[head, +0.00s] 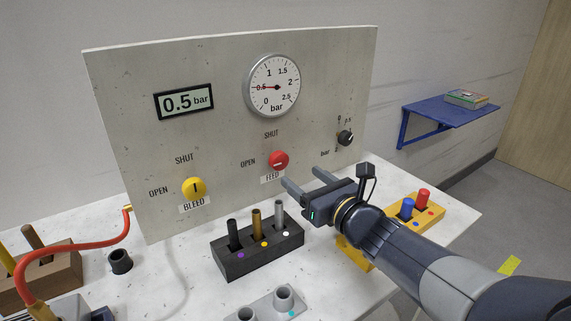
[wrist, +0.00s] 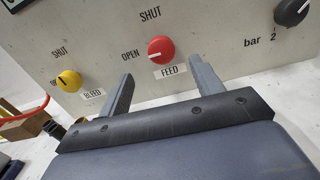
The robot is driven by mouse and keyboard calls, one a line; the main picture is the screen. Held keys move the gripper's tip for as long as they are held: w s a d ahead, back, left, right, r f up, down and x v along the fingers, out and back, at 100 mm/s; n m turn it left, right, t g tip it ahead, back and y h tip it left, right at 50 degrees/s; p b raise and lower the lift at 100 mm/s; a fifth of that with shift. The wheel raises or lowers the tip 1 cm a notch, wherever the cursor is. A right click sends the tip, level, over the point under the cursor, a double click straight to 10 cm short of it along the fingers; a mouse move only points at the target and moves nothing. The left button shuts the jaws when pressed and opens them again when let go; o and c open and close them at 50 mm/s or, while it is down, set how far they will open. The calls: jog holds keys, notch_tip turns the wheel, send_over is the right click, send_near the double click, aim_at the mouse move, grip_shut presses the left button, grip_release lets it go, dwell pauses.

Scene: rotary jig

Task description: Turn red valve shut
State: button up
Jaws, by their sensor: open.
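The red FEED valve (head: 278,160) is a round knob on the upright grey panel (head: 130,100). Its white mark lies level, pointing left toward OPEN; SHUT is printed above it. It also shows in the wrist view (wrist: 161,50). My gripper (head: 305,179) is open and empty, in front of the panel and a little below and right of the red knob. In the wrist view the fingertips (wrist: 162,70) stand to either side below the knob, apart from it. Nothing hides the knob.
The yellow BLEED valve (head: 194,188) has its mark upright, toward SHUT. The display (head: 184,102) reads 0.5 bar; the dial (head: 272,86) agrees. A black knob (head: 345,138) sits at right. A black block (head: 257,247) with upright pegs stands below the panel.

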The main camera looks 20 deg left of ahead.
aim_at(282, 161)
jog(key=x, duration=0.9)
jog(key=shift+p, duration=0.3)
jog(key=c, duration=1)
jog(key=shift+o, duration=0.2)
